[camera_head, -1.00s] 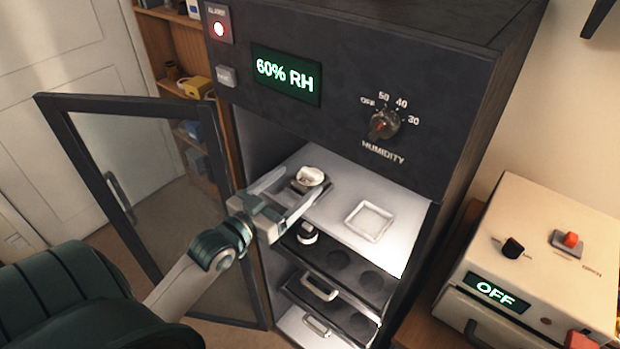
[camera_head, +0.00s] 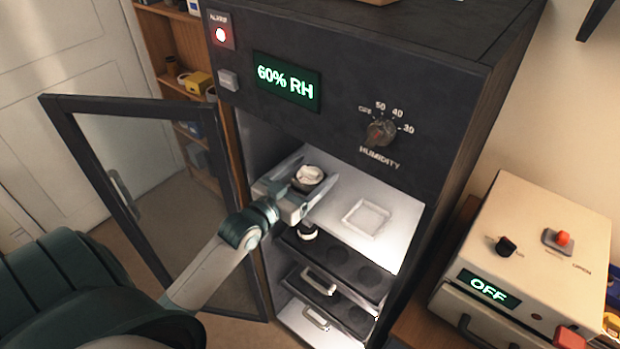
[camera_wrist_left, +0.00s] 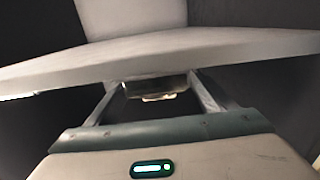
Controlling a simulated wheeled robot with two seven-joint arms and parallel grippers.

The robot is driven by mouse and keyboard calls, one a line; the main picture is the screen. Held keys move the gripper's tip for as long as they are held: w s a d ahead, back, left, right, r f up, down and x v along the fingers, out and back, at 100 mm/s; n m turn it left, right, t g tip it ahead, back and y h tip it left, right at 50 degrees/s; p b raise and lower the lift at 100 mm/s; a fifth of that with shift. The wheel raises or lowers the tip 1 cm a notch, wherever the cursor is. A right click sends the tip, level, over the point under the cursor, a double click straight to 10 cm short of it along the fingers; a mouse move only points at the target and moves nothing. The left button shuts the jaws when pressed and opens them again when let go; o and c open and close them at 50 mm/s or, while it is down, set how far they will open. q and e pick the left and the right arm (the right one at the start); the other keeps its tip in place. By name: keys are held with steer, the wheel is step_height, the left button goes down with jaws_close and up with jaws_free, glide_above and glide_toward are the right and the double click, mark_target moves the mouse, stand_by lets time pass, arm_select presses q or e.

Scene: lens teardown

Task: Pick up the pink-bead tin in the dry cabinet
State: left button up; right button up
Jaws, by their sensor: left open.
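A small round dark-rimmed tin (camera_head: 309,176) with pale contents sits on the lit upper shelf (camera_head: 338,190) of the dry cabinet. I cannot make out a pink colour in it. My left gripper (camera_head: 314,171) reaches in through the open front, its open fingers on either side of the tin. In the left wrist view the two fingers (camera_wrist_left: 155,88) stand apart, with a small metallic object (camera_wrist_left: 158,94), apparently the tin, between their far ends. Contact cannot be told. My right gripper is not in view.
An empty square tray (camera_head: 367,217) lies right of the tin. Dark drawers (camera_head: 345,265) sit below the shelf. The glass door (camera_head: 130,190) stands open at left; the cabinet's dark front panel (camera_head: 330,100) overhangs the opening. A cream box (camera_head: 520,250) stands at right.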

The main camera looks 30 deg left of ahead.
arm_select(q)
steer(key=w, duration=0.2)
steer(key=w+p, duration=0.1)
steer(key=shift+d, duration=0.25)
steer(key=shift+w+f, duration=0.1)
steer(key=shift+w, duration=0.05)
steer(key=c, duration=1.2)
